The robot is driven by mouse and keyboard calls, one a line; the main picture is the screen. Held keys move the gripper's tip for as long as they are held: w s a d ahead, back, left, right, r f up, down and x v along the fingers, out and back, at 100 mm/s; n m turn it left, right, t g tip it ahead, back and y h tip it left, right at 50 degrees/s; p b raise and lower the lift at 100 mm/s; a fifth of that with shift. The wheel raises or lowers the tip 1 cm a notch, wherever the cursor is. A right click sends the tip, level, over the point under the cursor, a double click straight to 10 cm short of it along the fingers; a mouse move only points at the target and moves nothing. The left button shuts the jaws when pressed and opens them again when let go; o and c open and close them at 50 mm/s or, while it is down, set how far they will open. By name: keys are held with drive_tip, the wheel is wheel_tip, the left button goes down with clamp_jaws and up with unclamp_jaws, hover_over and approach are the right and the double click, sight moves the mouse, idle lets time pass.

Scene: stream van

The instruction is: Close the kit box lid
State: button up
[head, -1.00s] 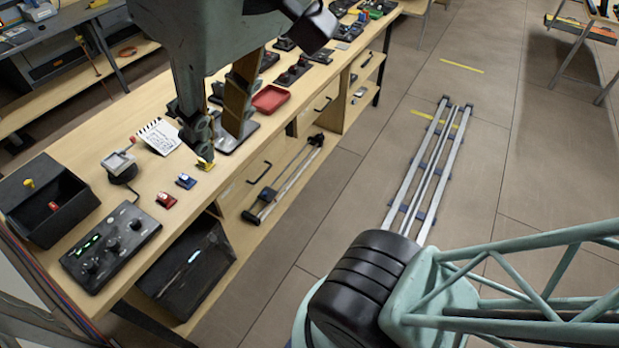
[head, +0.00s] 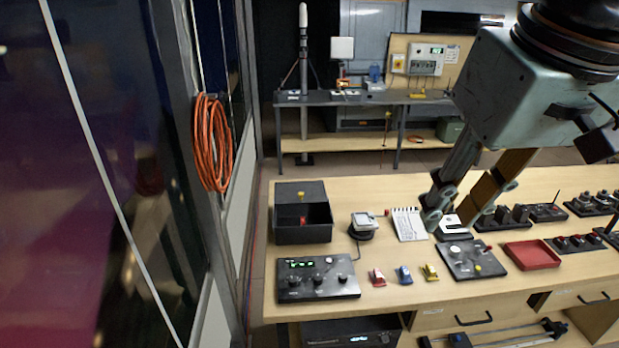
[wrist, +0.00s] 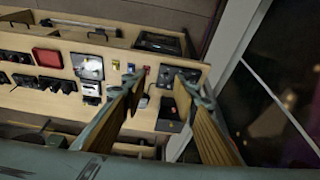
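The kit box (head: 303,236) is a black open-topped box at the left end of the wooden bench. A red item (head: 303,219) shows inside. My gripper (head: 450,220) is in the air to the right of the box, fingers pointing down, apart and empty. In the wrist view the box (wrist: 171,126) appears between and beyond my open fingers (wrist: 162,88), not touched by them.
A black control panel (head: 318,279) lies in front of the box. A round-based device (head: 362,226) and a notepad (head: 408,223) stand to its right. Small red, blue and yellow items line the front. A red tray (head: 532,255) is further right. A wall with orange cable (head: 213,143) is at left.

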drive_tip(key=w+a+f+n+y+b, duration=0.1)
drive_tip(key=w+a, duration=0.2)
drive_tip(key=w, duration=0.8)
drive_tip(key=w+a+f+n+b, duration=0.1)
drive_tip(key=w+a+f+n, duration=0.15)
drive_tip(key=w, duration=0.75)
drive_tip(key=w+a+f+n+y, duration=0.1)
drive_tip(key=w+a, duration=0.2)
drive_tip(key=w, duration=0.8)
drive_tip(key=w+a+f+n+b, duration=0.1)
drive_tip(key=w+a+f, duration=0.2)
drive_tip(key=w+f, duration=0.3)
drive_tip(key=w+a+f+n+b, duration=0.1)
drive_tip(key=w+a+f, duration=0.2)
drive_tip(key=w, duration=0.5)
drive_tip(key=n+g+y, duration=0.1)
drive_tip(key=n, duration=0.1)
approach(301, 193)
drive_tip(key=v, duration=0.6)
drive_tip(key=shift+b, duration=0.35)
drive_tip(key=shift+a+f, duration=0.1)
drive_tip(key=shift+f, duration=0.1)
drive_tip(key=shift+b+x, duration=0.45)
drive_tip(key=shift+x, duration=6.3)
